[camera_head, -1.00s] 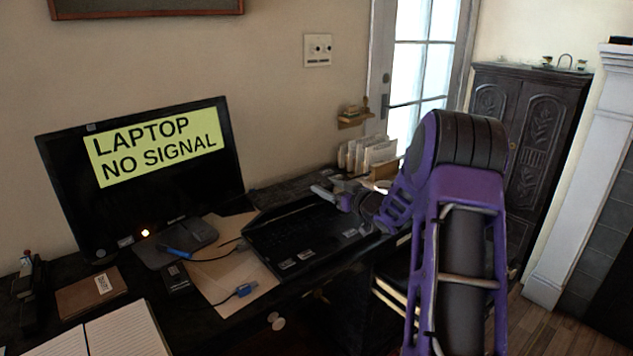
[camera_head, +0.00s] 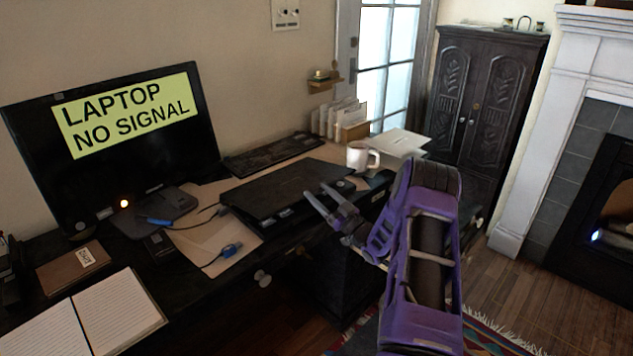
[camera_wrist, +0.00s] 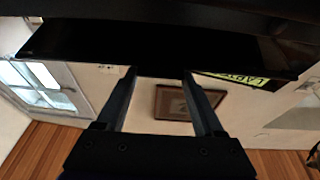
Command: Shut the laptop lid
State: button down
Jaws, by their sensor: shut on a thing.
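The black laptop (camera_head: 285,190) lies on the desk, right of the monitor. Its lid is low and nearly flat over the base; a narrow gap seems to show along the front and right, where the base's stickers appear. My gripper (camera_head: 318,192) is at the lid's right front edge. In the wrist view the lid (camera_wrist: 90,45) is a dark slab across the tips of my gripper (camera_wrist: 160,75). The fingers stand apart, with the wall showing between them, and their contact with the lid is partly hidden.
A white mug (camera_head: 358,156) and papers (camera_head: 398,142) are behind the laptop on the right. A keyboard (camera_head: 272,155) lies behind it. An open notebook (camera_head: 95,318) lies front left.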

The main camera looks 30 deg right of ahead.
jog(key=shift+s+f+t, duration=0.1)
jog(key=shift+f+t, duration=0.7)
jog(key=shift+f, duration=0.8)
jog(key=shift+y, duration=0.3)
grip_release()
jog(key=shift+d, duration=0.1)
jog(key=shift+s, duration=0.1)
jog(key=v, duration=1.7)
jog(key=shift+s, duration=0.15)
